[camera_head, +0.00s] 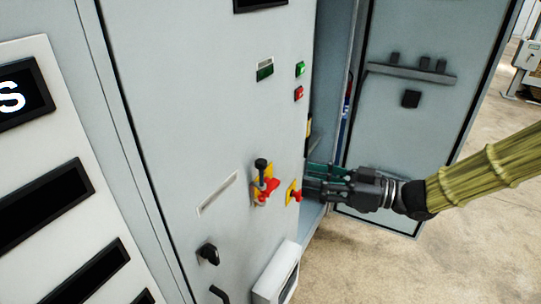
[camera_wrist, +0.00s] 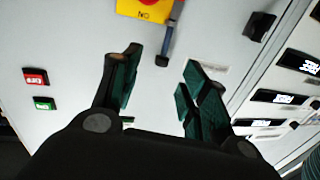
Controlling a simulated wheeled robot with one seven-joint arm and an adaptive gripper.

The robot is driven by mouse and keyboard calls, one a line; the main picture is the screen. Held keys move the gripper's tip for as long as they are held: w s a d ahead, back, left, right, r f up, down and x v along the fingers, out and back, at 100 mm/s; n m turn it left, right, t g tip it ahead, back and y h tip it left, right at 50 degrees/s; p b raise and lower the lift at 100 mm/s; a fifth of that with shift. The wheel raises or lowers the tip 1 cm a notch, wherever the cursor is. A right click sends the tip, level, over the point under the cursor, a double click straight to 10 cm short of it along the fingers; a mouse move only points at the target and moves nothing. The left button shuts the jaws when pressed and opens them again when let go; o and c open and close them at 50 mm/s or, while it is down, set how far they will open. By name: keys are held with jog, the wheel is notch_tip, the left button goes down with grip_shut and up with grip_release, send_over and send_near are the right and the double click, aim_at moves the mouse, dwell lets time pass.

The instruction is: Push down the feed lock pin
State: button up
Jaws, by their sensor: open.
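A short upright rod with a black knob (camera_head: 261,163) stands at a red-and-yellow switch (camera_head: 268,187) on the grey cabinet front. It is the likeliest feed lock pin, but no label confirms this. In the wrist view, which is turned over, the grey rod (camera_wrist: 173,30) points down from beside the switch's yellow plate (camera_wrist: 140,12), its black end between and beyond my fingertips. My gripper (camera_head: 308,183) is open and empty, to the right of the rod in the head view. Its dark green finger pads show in the wrist view (camera_wrist: 160,75), apart from the rod.
A second red-and-yellow switch (camera_head: 294,194) is close to my fingertips. A black rotary knob (camera_head: 209,254) sits lower left. Green (camera_head: 300,69) and red (camera_head: 298,93) buttons are above. An open cabinet door (camera_head: 400,130) stands behind my arm. Bare floor lies at lower right.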

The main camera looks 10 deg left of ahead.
aim_at(261, 170)
jog(key=a+r+n+p, duration=0.1)
jog(key=a+p, duration=0.3)
jog(key=a, duration=0.6)
jog(key=shift+w+a+r+g, duration=0.3)
jog(key=shift+a+r+g, duration=0.1)
jog(key=shift+r, duration=0.25)
jog(key=shift+c, duration=0.4)
grip_shut()
